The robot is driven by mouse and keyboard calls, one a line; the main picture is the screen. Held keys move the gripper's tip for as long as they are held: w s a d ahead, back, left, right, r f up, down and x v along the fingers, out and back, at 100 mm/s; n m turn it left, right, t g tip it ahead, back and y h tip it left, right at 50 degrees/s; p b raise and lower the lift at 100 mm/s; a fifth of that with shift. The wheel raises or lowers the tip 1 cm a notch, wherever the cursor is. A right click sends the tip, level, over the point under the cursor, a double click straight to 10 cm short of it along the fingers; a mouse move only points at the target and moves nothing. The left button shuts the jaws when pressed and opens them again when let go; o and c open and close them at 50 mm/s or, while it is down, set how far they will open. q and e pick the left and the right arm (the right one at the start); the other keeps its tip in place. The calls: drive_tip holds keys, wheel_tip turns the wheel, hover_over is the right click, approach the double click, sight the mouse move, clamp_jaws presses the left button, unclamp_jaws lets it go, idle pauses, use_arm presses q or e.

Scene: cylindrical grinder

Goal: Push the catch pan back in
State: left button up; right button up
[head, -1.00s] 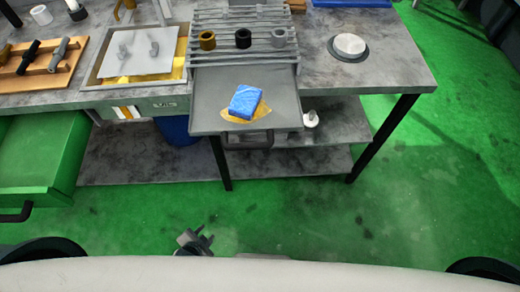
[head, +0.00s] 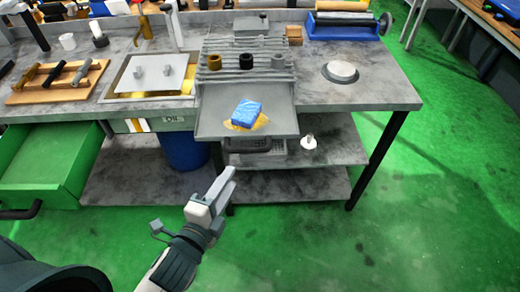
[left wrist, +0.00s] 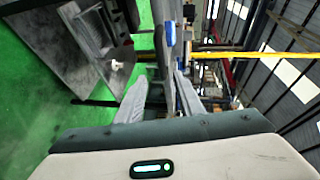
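The catch pan (head: 209,124) is a flat grey tray. It sticks out past the front edge of the bench, below a ribbed grey rack. My right gripper is not in view.
Three small rings (head: 246,62) sit on the ribbed rack (head: 207,80). A green drawer (head: 45,170) stands open at the left. A bench leg (head: 376,160) is at the right. A blue bin (head: 184,152) stands under the bench. The green floor in front is clear.

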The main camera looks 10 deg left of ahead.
use_arm(q)
drive_tip(key=p+x, duration=0.4)
drive_tip(key=x, duration=1.3)
drive_tip(key=shift+w+r, duration=0.2)
drive_tip(key=shift+w, duration=0.1)
drive_tip(key=shift+s+f, duration=0.1)
clamp_jaws()
